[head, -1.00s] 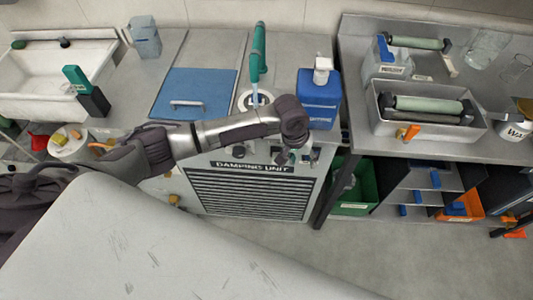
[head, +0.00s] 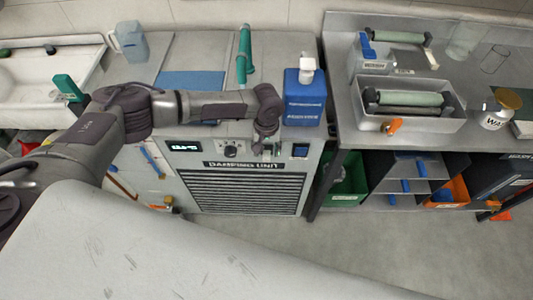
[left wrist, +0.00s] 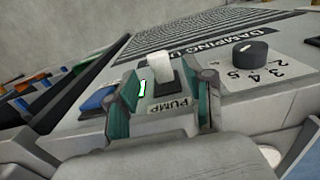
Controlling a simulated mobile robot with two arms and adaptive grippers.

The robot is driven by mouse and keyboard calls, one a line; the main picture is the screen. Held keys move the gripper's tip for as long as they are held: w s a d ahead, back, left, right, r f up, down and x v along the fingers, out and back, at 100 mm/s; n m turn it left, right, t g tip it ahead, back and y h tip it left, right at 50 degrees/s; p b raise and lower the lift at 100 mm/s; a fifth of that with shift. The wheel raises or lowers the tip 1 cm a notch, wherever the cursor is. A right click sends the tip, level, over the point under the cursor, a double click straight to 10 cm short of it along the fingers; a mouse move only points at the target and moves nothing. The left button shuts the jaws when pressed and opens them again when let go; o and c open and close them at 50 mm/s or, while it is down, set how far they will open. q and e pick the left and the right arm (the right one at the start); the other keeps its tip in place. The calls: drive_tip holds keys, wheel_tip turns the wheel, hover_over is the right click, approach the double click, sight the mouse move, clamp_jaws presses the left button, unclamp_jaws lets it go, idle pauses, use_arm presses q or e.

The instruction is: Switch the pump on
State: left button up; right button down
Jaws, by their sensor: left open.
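The damping unit (head: 243,164) stands in the middle, with a control strip along its upper front. The pump switch (left wrist: 161,67) is a white lever on a dark base in the left wrist view, beside the PUMP label (left wrist: 168,106). I cannot tell its on or off position. In the head view my gripper hides it. My left gripper (head: 267,150) is at the control strip. In the left wrist view its teal-padded fingers (left wrist: 163,100) are apart, one on each side of the switch, with nothing held. Contact with the lever cannot be made out. My right gripper is out of view.
A numbered dial (left wrist: 250,52) sits right of the switch in the wrist view. A blue-faced control (head: 300,150) lies on its other side. A lit display (head: 184,146) is at the panel's left. A blue bottle (head: 305,97) stands on top, close behind the gripper.

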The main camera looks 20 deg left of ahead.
sight(267, 157)
use_arm(q)
drive_tip(key=shift+f, duration=1.8)
